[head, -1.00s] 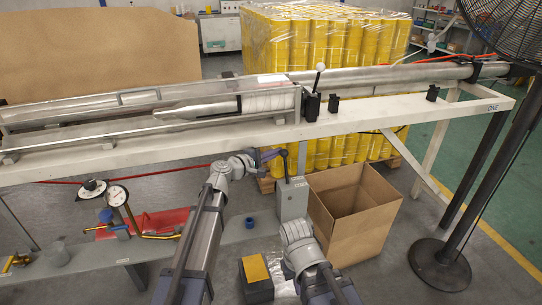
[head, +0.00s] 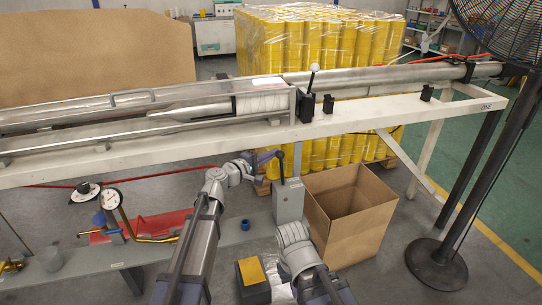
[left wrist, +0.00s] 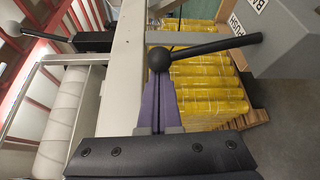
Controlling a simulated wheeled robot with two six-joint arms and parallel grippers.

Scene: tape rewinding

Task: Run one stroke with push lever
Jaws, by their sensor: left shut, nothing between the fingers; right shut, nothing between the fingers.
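The push lever (head: 281,168) is a black rod with a ball knob on a grey box (head: 289,206) below the long bench. In the left wrist view the push lever (left wrist: 215,46) runs from its round knob at left to the grey box (left wrist: 285,40) at right, which carries partly cut-off lettering including "PUSH". My left gripper (head: 268,157) has its purple fingers shut and empty. In the left wrist view its fingertips (left wrist: 158,80) are right at the knob; I cannot tell if they touch. My right gripper (head: 293,233) is lower, in front of the box, its fingertips hard to make out.
The white bench (head: 150,152) with long metal tubes spans above the lever. An open cardboard box (head: 362,240) stands right of the grey box. Gauges (head: 111,198) and brass pipes sit at left. A black block with a yellow top (head: 252,271) lies low in front.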

